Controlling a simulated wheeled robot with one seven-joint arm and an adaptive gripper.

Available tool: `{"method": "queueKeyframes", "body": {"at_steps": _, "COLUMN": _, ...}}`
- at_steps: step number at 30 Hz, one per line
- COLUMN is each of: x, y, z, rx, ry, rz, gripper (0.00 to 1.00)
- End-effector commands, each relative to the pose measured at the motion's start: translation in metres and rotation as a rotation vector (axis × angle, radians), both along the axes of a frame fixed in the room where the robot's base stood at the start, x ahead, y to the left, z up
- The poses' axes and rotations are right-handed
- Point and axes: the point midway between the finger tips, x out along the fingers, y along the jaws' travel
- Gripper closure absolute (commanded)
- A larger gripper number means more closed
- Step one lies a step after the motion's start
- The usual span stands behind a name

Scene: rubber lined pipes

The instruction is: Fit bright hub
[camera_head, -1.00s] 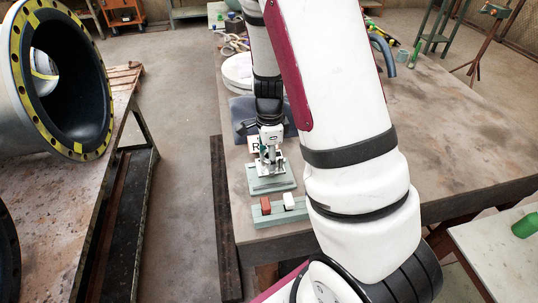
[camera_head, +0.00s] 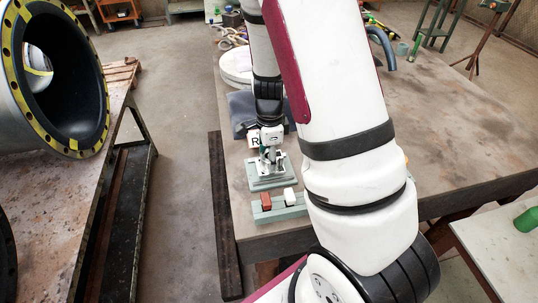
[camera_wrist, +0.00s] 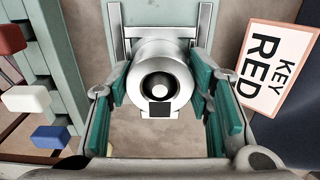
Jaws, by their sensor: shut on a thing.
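The bright hub (camera_wrist: 145,62) is a silver ring with a dark round bore and a black notch at its lower edge in the wrist view. My gripper (camera_wrist: 165,92) has green pads on both sides of it and is shut on it. In the head view my gripper (camera_head: 270,157) points down at the grey-green stepped fixture (camera_head: 270,184) near the bench's left edge. The hub is too small to make out there. A red key (camera_wrist: 10,39), a white key (camera_wrist: 26,99) and a blue key (camera_wrist: 50,137) sit at the rack; the blue one is hidden in the head view.
A card reading "KEY RED" (camera_wrist: 277,68) stands beside the fixture. The key rack (camera_head: 278,214) is at the bench's front left corner. A large flanged pipe (camera_head: 60,140) lies on the left table, across a floor gap. The right of my bench (camera_head: 460,130) is mostly clear.

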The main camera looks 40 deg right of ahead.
Motion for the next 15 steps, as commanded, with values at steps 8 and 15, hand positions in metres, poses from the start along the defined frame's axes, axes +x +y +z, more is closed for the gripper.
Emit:
{"method": "queueKeyframes", "body": {"at_steps": 8, "x": 0.0005, "y": 0.0001, "z": -0.0063, "rx": 0.0, "ry": 0.0, "rz": 0.001, "gripper": 1.0}}
{"method": "queueKeyframes", "body": {"at_steps": 15, "x": 0.0004, "y": 0.0003, "z": -0.0105, "rx": 0.0, "ry": 0.0, "rz": 0.001, "gripper": 0.49}}
